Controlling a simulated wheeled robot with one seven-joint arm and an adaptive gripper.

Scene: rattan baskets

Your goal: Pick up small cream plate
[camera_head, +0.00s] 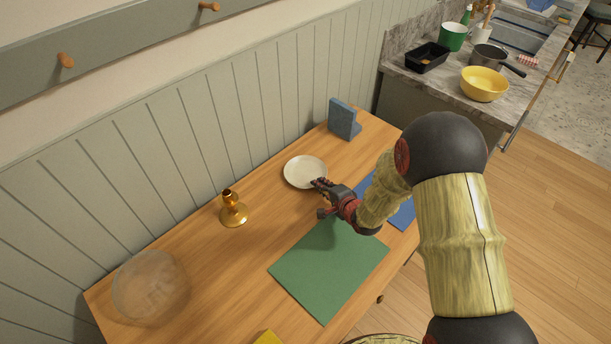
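The small cream plate (303,171) lies flat on the wooden table, towards the wall side. My gripper (318,197) reaches in from the right and is just beside the plate's lower right edge. One finger appears to overlap the plate's rim in the picture; I cannot tell whether it touches. The two fingers look spread apart, with a gap between their tips and nothing visible in it. Most of the plate shows, and only its lower right rim is partly covered.
A blue-grey bookend-like block (343,118) stands behind the plate. A brass candlestick (233,210) and a clear glass bowl (150,288) are to the left. A green mat (325,270) and a blue mat (402,215) lie in front. The panelled wall (180,150) borders the table (205,290).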

